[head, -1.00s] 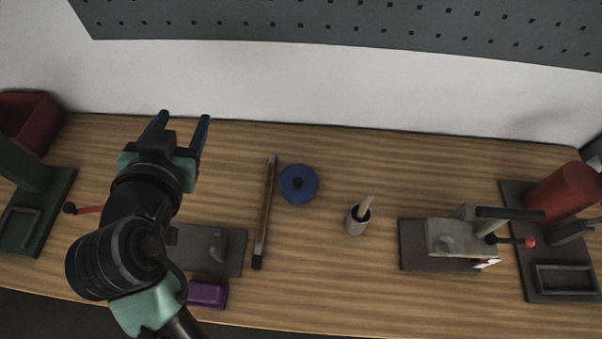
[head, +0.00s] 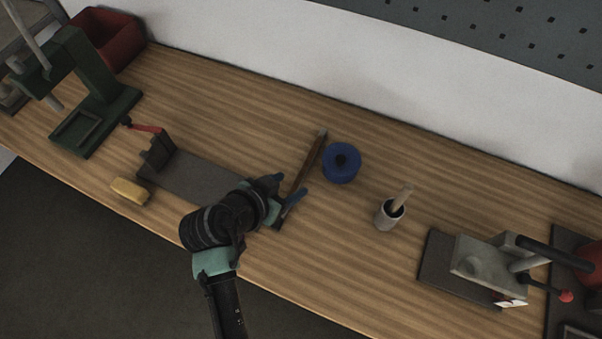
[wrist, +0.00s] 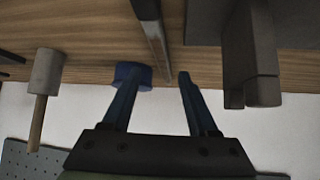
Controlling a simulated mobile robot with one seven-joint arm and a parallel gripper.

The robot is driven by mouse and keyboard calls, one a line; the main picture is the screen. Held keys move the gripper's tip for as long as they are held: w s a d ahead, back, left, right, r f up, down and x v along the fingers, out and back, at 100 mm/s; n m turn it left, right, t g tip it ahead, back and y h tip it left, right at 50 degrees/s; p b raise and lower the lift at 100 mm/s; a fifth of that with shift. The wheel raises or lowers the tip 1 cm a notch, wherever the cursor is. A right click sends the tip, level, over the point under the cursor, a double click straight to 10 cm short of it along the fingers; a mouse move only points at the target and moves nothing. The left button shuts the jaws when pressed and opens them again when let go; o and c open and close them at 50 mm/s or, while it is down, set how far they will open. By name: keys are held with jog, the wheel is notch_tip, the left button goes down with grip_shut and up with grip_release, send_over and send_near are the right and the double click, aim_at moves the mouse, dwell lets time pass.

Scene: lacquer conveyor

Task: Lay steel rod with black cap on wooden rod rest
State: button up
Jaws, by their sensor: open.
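A long thin rod (head: 314,152) lies on the bench, with a light far end; it also shows in the wrist view (wrist: 158,42). I take it for the steel rod. Its near end, dark in the earlier head view, is hidden now behind my gripper. My gripper (head: 288,187) is open, low over the bench at the rod's near end. In the wrist view the rod points in between the two blue fingers (wrist: 160,80), and I see no grip on it.
A blue round object (head: 342,163) stands just right of the rod. A grey cup (head: 386,216) with a wooden stick is farther right, then a grey press (head: 483,265). A dark plate (head: 192,180) with a red-handled clamp and a yellow block (head: 130,191) lie left.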

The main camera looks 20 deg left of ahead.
aim_at(300, 174)
jog(key=x, duration=0.4)
jog(key=shift+w+a+r+p, duration=0.15)
jog(key=shift+w+a+p, duration=0.1)
jog(key=shift+w+p, duration=0.1)
jog(key=shift+w+d+f, duration=0.1)
jog(key=shift+w+f, duration=0.15)
jog(key=shift+f, duration=0.05)
grip_shut()
dwell(0.9)
